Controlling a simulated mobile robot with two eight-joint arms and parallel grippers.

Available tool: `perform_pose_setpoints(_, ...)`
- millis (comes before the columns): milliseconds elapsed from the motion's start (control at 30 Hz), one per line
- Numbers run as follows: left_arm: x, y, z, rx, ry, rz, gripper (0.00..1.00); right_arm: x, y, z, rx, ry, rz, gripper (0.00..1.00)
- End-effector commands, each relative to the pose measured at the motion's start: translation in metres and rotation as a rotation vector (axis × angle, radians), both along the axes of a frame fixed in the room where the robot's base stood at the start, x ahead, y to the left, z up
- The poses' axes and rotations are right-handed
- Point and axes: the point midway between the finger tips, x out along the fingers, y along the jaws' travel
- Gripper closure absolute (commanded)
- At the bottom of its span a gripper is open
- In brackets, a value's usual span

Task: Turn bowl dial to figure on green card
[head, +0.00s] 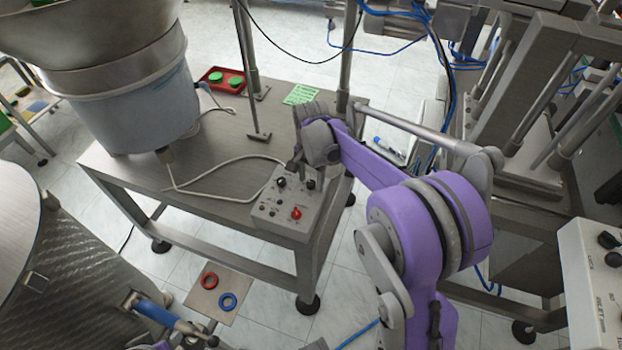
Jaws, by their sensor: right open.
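The grey control box (267,220) sits on the near right corner of the steel table. Its sloped face carries black knobs (281,182), a red knob (296,213) and small buttons. Which knob is the bowl dial cannot be told, as labels are too small. The green card (301,94) lies on the table behind the box; its figure is not readable. My right gripper (297,168) points down, open, just above the box's upper edge by the black knobs. Whether it touches a knob cannot be told.
The large bowl feeder (140,105) stands on the left of the steel table (225,165). A pale cable (205,183) runs from it towards the box. A red tray (222,78) with green caps and a metal post (250,60) stand behind. Machinery fills the right.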

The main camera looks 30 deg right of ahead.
Motion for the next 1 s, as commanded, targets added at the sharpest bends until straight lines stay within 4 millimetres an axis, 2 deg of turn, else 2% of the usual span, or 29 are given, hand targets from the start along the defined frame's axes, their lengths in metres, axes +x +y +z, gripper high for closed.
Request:
perform_pose_setpoints(233, 0.0, 0.0, 0.0, 0.0, 0.0, 0.0, 0.5, 0.0001, 0.0001, -0.0006, 0.0, 0.0, 0.0, 0.37)
perform_pose_setpoints(500, 0.0, 0.0, 0.0, 0.0, 0.0, 0.0, 0.5, -0.0001, 0.0002, -0.0003, 0.0, 0.0, 0.0, 0.86)
perform_pose_setpoints(600, 0.0, 0.0, 0.0, 0.0, 0.0, 0.0, 0.5, 0.0, 0.0001, -0.0003, 0.0, 0.0, 0.0, 1.0)
perform_pose_setpoints(1000, 0.0, 0.0, -0.0001, 0.0, 0.0, 0.0, 0.5, 0.0, 0.0001, -0.0002, 0.0, 0.0, 0.036, 1.0)
